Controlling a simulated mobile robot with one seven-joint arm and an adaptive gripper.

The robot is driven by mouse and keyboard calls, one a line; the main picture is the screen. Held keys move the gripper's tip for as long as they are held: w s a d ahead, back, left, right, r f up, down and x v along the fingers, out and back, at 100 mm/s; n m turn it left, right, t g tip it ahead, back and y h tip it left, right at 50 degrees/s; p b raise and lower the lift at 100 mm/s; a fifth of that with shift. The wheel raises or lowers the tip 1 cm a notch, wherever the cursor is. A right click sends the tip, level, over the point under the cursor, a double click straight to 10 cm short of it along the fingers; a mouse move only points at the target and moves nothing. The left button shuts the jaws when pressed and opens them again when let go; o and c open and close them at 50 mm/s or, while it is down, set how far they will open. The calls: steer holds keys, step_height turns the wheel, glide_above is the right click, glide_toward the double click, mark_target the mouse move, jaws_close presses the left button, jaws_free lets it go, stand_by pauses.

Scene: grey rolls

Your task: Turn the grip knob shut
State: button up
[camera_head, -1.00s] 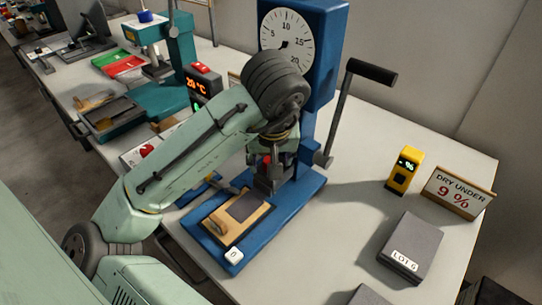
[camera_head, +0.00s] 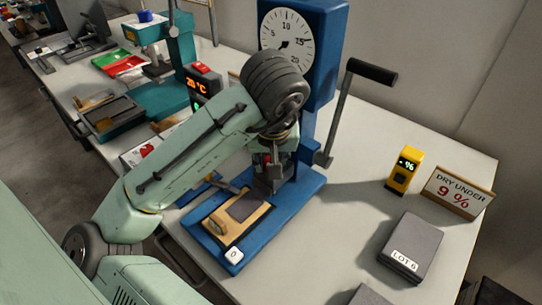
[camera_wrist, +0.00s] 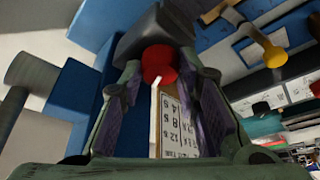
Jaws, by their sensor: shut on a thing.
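The red grip knob (camera_wrist: 159,62) sits on a dark grey block (camera_wrist: 150,30) of the blue press (camera_head: 318,110). In the wrist view my gripper (camera_wrist: 161,74) has its two fingers on either side of the knob, closed on it. A thin pale strip shows just below the knob. In the head view my gripper (camera_head: 269,160) is at the front of the press column, above its blue base. My fingers and wrist hide most of the knob there. A wooden block with a grey pad (camera_head: 247,207) lies on the base below.
The press has a round dial (camera_head: 286,42) and a long black-handled lever (camera_head: 345,110) to the right. A yellow meter (camera_head: 403,171), a "DRY UNDER 9 %" sign (camera_head: 459,193) and a grey "LOT 6" block (camera_head: 412,247) stand on the right. Bench between them is clear.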

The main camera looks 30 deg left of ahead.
steer(key=shift+m+h, duration=0.3)
steer(key=shift+m, duration=0.4)
steer(key=o, duration=1.2)
steer(key=shift+c, duration=0.2)
steer(key=v, duration=1.2)
steer(key=shift+s, duration=0.1)
